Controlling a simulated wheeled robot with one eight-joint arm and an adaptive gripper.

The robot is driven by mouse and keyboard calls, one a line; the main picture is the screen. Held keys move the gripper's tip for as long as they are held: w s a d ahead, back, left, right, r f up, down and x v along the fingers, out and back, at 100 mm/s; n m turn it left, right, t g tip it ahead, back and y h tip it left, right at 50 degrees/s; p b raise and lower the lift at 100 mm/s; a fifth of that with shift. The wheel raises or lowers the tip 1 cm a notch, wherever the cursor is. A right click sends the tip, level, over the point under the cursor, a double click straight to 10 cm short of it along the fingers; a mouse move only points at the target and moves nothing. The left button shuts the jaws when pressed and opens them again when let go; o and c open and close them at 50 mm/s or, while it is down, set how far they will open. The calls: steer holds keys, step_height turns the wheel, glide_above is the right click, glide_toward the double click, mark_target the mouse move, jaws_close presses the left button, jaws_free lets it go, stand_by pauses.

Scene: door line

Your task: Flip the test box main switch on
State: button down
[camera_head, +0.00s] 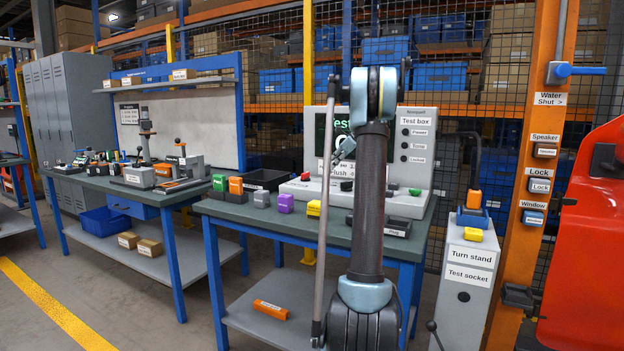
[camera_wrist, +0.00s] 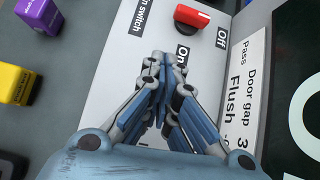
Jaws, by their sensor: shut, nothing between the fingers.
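The test box (camera_head: 415,150) stands on the green-topped bench, with a dark screen and a sloped pale front base. Its red main switch (camera_wrist: 190,16) sits on a black round mount on the pale panel in the wrist view, beside the labels "On" (camera_wrist: 182,56) and "Off" (camera_wrist: 222,38). A small red knob (camera_head: 305,176) shows at the base's left in the head view. My gripper (camera_wrist: 165,62) is shut and empty, its tips by the "On" label and apart from the switch in the picture. I cannot tell the tips' height above the panel.
Purple (camera_head: 286,203) and yellow (camera_head: 314,208) blocks stand on the bench left of the box. A turn stand (camera_head: 466,285) and an orange post (camera_head: 530,180) are at the right. My arm hides the box's middle.

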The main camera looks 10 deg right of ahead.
steer(key=shift+w+d+f+m, duration=0.1)
steer(key=shift+w+d+m, duration=0.15)
steer(key=shift+w+d, duration=0.25)
steer(key=shift+w+d+f+m, duration=0.1)
steer(key=shift+w+d+m, duration=0.15)
steer(key=shift+w, duration=0.4)
glide_toward(307, 180)
steer(key=f, duration=0.4)
steer(key=shift+s+d, duration=0.1)
steer(key=shift+d, duration=0.1)
steer(key=shift+w+a+f, duration=0.1)
steer(key=shift+w+a, duration=0.35)
steer(key=shift+a, duration=0.15)
steer(key=shift+w+a, duration=0.45)
steer(key=shift+a, duration=0.2)
steer(key=shift+w+a, duration=0.35)
steer(key=shift+a, duration=0.1)
steer(key=shift+d, duration=0.15)
steer(key=shift+s+t, duration=0.1)
steer(key=shift+t, duration=0.2)
